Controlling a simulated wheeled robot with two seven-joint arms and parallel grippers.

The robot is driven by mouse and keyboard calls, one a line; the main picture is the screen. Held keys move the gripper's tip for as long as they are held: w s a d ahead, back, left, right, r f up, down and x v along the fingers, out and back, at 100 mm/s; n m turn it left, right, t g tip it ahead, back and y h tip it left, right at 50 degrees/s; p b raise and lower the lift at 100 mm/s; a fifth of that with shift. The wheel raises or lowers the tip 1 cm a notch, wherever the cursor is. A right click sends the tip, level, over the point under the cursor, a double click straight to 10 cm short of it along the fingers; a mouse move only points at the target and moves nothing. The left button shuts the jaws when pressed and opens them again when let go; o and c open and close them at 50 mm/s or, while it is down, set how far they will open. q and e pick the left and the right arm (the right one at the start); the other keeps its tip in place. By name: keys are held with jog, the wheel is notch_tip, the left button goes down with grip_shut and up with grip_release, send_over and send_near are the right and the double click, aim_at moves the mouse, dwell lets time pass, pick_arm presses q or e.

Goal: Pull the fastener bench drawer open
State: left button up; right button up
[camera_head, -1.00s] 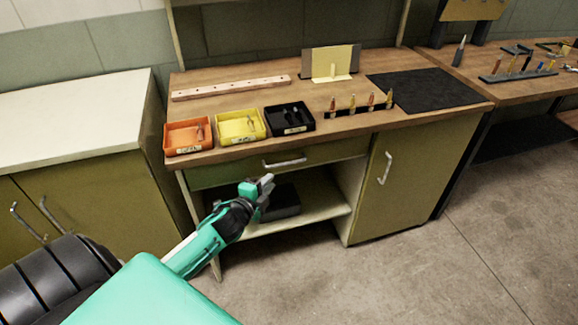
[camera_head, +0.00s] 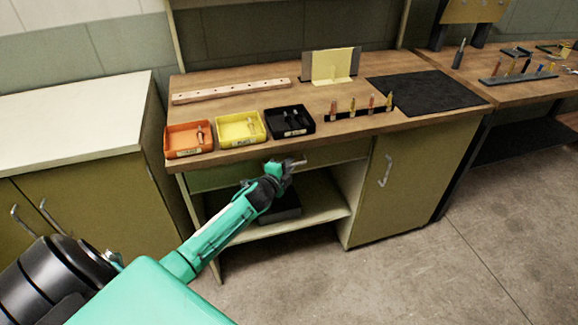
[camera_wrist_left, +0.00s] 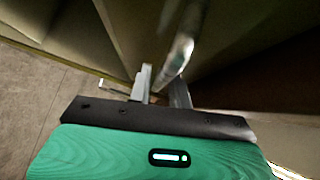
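The fastener bench drawer (camera_head: 220,177) is a green front under the wooden top, and it looks closed. Its metal handle is mostly covered by my left gripper (camera_head: 288,165) in the head view. In the left wrist view the handle (camera_wrist_left: 181,50) is a shiny bar running down toward the space between the two fingertips of the left gripper (camera_wrist_left: 162,86). The fingers stand apart with a gap between them. The bar's near end lies at or between the tips; I cannot tell whether they touch it. My right gripper is not in view.
On the bench top are an orange bin (camera_head: 188,139), a yellow bin (camera_head: 239,128) and a black bin (camera_head: 290,122). A cupboard door (camera_head: 410,190) is right of the open shelf (camera_head: 310,216). A white-topped cabinet (camera_head: 70,120) stands left. The floor in front is clear.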

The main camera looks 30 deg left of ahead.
pick_arm(q)
jog(key=shift+w, duration=0.2)
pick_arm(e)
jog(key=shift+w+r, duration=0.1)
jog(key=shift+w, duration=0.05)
pick_arm(q)
grip_shut()
jog(key=shift+s+d, duration=0.1)
jog(key=s+d+p, duration=0.2)
jog(key=s+d, duration=1.6)
jog(key=d, duration=0.3)
jog(key=shift+s+d+p, duration=0.2)
jog(key=shift+d+p, duration=0.1)
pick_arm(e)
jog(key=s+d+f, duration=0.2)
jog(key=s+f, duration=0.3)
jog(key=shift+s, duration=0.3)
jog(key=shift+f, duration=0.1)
